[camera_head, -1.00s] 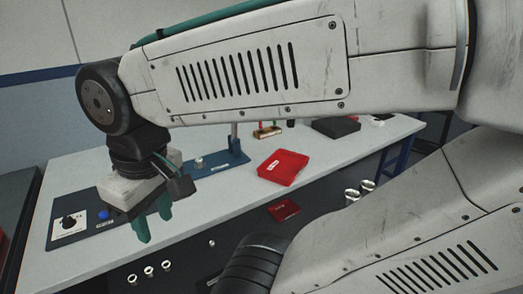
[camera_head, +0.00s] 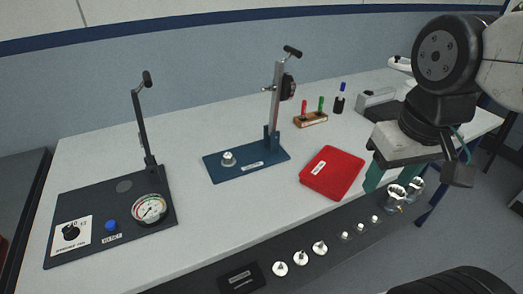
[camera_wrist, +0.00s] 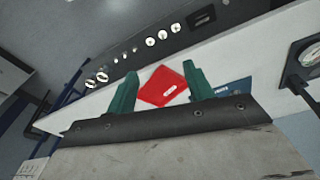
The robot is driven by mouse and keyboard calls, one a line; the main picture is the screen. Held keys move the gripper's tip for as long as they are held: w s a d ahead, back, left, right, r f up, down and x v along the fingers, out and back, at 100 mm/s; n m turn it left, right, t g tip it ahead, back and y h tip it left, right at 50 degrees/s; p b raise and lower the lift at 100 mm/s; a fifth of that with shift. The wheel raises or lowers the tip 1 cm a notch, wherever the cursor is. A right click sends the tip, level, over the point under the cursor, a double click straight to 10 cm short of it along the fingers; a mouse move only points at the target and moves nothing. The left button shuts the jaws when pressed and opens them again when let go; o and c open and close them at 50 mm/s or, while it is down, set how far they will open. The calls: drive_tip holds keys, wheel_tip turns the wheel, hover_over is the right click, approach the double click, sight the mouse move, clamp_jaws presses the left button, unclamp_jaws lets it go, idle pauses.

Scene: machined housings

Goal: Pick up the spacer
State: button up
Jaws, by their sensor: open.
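In the head view, a dark strip along the bench front holds small metal parts: larger round ones (camera_head: 300,257) and smaller ones (camera_head: 360,226). Two bigger open cylindrical metal parts (camera_head: 402,192) stand at its right end. I cannot tell which of these is the spacer. The row also shows in the wrist view (camera_wrist: 162,35). My gripper (camera_head: 388,178), with green fingers, is at the right, above the bench near the bigger cylinders. In the wrist view its fingers (camera_wrist: 160,74) are apart with nothing between them; the red tray shows beyond.
A red tray (camera_head: 332,173) lies left of my gripper. A blue fixture (camera_head: 245,160) with a lever post stands mid-bench. A dark panel (camera_head: 112,222) with gauge and lever is at the left. A pen holder (camera_head: 311,119) stands behind. The white bench between the fixtures is clear.

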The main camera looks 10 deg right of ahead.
drive_tip(key=w+f+n+t, duration=0.2)
drive_tip(key=w+f+t, duration=0.1)
drive_tip(key=w, duration=0.8)
drive_tip(key=w+f+n+t, duration=0.1)
drive_tip(key=w+f+t, duration=0.2)
drive_tip(key=w, duration=0.8)
drive_tip(key=n+y, duration=0.7)
drive_tip(key=y, duration=0.2)
approach(228, 155)
drive_tip(key=shift+w+a+f, duration=0.1)
drive_tip(key=shift+a+f, duration=0.25)
drive_tip(key=shift+f, duration=0.35)
drive_tip(key=x, duration=0.7)
drive_tip(key=shift+w+a+r, duration=0.15)
drive_tip(key=shift+w+r, duration=0.05)
drive_tip(key=shift+w, duration=0.1)
clamp_jaws()
